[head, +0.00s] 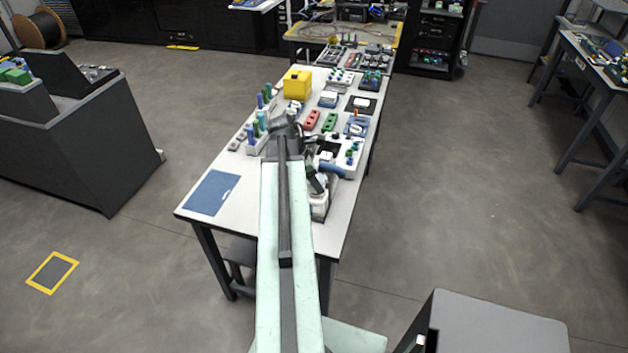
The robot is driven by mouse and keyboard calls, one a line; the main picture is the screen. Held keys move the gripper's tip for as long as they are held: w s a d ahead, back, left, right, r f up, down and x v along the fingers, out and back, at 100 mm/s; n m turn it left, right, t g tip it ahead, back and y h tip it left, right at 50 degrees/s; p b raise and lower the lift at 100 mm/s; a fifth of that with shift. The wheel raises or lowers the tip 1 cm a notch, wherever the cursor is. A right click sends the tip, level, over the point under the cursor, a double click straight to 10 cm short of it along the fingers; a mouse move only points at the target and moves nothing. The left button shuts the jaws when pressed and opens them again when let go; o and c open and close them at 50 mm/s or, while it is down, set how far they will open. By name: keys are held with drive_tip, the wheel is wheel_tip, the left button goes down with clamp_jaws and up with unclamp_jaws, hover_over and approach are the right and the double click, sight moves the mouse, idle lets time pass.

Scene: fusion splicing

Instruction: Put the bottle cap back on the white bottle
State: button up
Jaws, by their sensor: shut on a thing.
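My arm reaches up the middle of the head view over the long white worktable (225,165). My gripper (311,139) is the small dark part at the arm's far end, above the table. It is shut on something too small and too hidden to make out. I cannot make out the bottle cap. A white object (320,207) stands at the table's near right edge, partly behind my arm. I cannot tell whether it is the white bottle.
A blue mat (212,193) lies at the table's near left. Blue and green upright items (262,103), a yellow box (297,84), a red block (311,120) and a green block (330,122) crowd the table beyond. A grey-topped stand (500,325) is at the lower right.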

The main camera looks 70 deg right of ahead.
drive_tip(key=shift+f, duration=0.15)
drive_tip(key=shift+f+b, duration=0.5)
drive_tip(key=shift+b, duration=0.05)
drive_tip(key=shift+f+b, duration=0.7)
drive_tip(key=shift+f, duration=0.05)
idle(1.1)
drive_tip(key=o, duration=1.3)
drive_tip(key=shift+o, duration=0.2)
drive_tip(key=shift+r, duration=0.1)
wheel_tip(320, 180, up, 6)
drive_tip(key=p, duration=0.6)
drive_tip(key=shift+r, duration=0.1)
